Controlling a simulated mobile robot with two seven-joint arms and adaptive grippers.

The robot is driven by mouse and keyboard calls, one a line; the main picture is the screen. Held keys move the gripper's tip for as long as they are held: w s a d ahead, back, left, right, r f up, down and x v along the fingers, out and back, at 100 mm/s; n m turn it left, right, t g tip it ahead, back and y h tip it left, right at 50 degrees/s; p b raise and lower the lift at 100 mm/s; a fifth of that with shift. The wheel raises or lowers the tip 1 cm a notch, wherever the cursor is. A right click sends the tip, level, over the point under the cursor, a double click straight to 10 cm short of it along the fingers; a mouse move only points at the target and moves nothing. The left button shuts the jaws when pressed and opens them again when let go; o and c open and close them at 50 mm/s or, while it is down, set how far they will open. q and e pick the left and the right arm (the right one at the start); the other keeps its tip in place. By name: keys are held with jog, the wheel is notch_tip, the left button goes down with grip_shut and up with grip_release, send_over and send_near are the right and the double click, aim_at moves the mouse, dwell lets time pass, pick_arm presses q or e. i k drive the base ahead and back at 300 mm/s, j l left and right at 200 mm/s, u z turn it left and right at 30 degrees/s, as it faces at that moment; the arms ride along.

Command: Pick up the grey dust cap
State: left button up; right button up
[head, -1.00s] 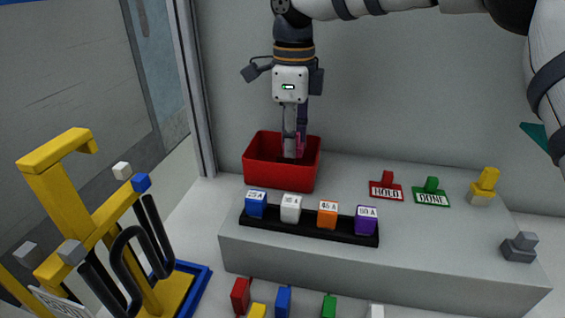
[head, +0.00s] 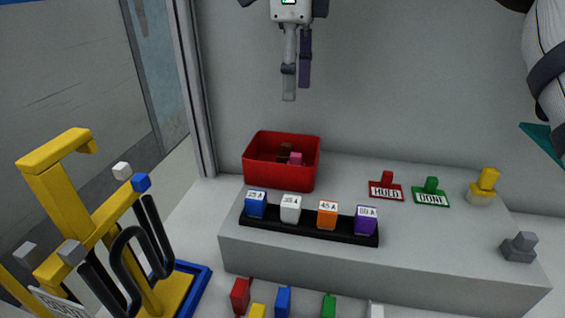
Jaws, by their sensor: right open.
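The grey dust cap (head: 519,247) appears to be the grey knobbed piece at the right end of the light grey raised bench. It stands on the bench top with nothing touching it. My right gripper (head: 297,90) is open and empty, fingers pointing down, high above the back of the bench and above the red bin. It is well to the left of the grey cap. My left gripper is not in view.
The red bin (head: 262,172) holds a pink block (head: 296,158) and a dark brown one (head: 285,150). A black rack (head: 295,231) holds several labelled fuses. HOLD (head: 386,191) and DONE (head: 431,197) tags and a yellow-topped piece (head: 484,186) stand right. A yellow frame (head: 85,225) stands left.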

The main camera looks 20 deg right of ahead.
aim_at(520, 249)
jog(key=k+j, duration=0.45)
jog(key=k, duration=0.15)
jog(key=k+j, duration=0.4)
jog(key=k, duration=0.2)
jog(key=k+j, duration=0.45)
jog(key=k, duration=0.15)
